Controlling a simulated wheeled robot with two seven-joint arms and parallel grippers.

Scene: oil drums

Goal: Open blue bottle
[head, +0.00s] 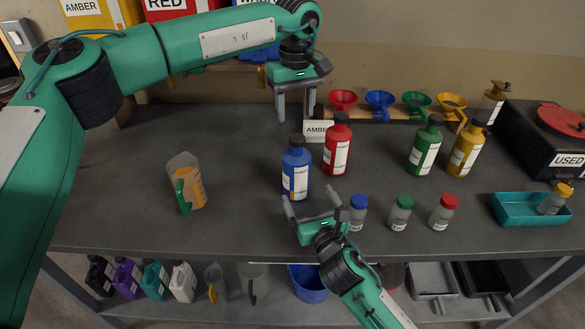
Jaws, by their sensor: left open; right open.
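The blue bottle (295,172) stands upright on the dark workbench, with a black cap (296,141) on its top and a white label on its front. My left gripper (296,112) is open and empty, pointing down above and behind the blue bottle. My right gripper (313,201) is open and empty, just in front of the blue bottle's base, with its fingers pointing toward the back of the bench. I cannot tell whether its fingers touch the bottle.
A red bottle (337,146) stands close behind and right of the blue one. Small jars, one blue-lidded (358,211), stand right of my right gripper. An orange-filled measuring jug (188,182) is at left. Coloured funnels (380,101) sit in a rack behind. The bench (110,190) is clear at far left.

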